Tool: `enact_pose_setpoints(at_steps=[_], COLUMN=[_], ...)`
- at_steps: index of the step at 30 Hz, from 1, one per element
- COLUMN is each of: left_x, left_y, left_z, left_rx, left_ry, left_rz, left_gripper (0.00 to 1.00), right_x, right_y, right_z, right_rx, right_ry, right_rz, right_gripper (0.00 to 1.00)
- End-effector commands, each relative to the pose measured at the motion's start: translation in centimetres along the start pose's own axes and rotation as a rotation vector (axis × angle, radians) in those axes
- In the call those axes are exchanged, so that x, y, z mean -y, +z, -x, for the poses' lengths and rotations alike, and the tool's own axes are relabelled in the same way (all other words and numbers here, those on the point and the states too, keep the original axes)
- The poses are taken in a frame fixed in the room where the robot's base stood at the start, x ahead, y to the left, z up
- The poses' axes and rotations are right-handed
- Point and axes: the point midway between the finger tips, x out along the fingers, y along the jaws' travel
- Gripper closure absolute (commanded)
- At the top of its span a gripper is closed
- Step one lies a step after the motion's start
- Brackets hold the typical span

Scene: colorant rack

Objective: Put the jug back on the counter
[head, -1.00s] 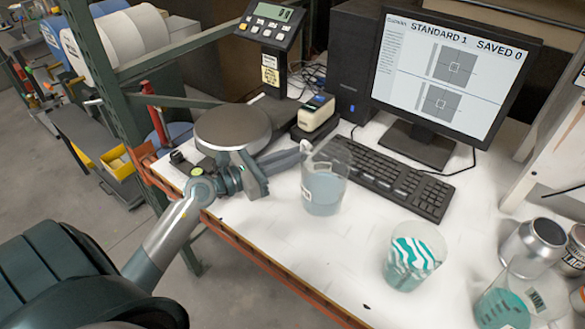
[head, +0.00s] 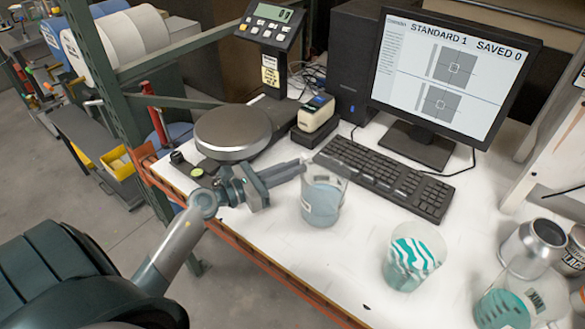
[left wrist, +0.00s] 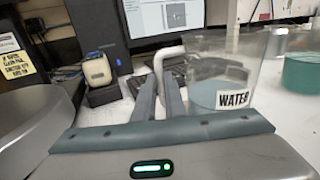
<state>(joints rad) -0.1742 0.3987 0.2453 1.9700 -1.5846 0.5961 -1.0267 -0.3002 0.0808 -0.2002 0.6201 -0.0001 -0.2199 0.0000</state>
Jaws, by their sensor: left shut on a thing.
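The jug (head: 322,196) is a clear vessel with blue-grey liquid in the head view, at or just above the white counter (head: 270,228); contact with the counter is hard to tell. In the left wrist view the jug (left wrist: 222,85) carries a WATER label, and its pale handle points toward my gripper. My left gripper (head: 300,167) reaches in from the left and is shut on the jug's handle; its two fingers (left wrist: 170,90) show close together in the left wrist view. The jug looks nearly upright. My right gripper is not in view.
A round scale pan (head: 233,132) stands behind my left gripper. A keyboard (head: 385,180) lies behind the jug. A cup with teal stripes (head: 413,257) stands to its right. More cans and a jug (head: 520,295) crowd the right edge. The counter in front is clear.

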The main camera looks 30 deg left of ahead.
Motion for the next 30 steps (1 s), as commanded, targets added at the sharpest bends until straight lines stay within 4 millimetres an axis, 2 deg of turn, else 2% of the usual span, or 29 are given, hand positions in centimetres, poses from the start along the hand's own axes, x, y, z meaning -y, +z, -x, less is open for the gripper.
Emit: enact_pose_setpoints(at_steps=[3, 4, 6, 20, 26, 30], left_x=[0.0, 0.0, 0.0, 0.0, 0.0, 0.0], left_y=[-0.2, -0.3, -0.2, 0.1, -0.3, -0.5], left_z=[0.0, 0.0, 0.0, 0.1, 2.1, 4.3], left_rx=[0.002, 0.000, -0.001, -0.001, -0.003, -0.004], left_ry=[0.000, 0.000, 0.000, 0.000, 0.000, 0.001], left_rz=[0.001, 0.000, 0.000, 0.000, -0.002, -0.002], left_gripper=[1.00, 0.85, 0.71, 0.71, 0.71, 0.71], right_x=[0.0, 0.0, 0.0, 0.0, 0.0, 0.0], right_y=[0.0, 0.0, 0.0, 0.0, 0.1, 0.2], right_z=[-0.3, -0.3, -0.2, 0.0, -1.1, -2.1], right_rx=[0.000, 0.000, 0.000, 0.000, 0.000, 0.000], right_ry=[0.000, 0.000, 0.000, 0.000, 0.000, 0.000], right_rz=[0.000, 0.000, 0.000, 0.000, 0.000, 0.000], right_gripper=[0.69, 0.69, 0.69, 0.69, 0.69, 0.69])
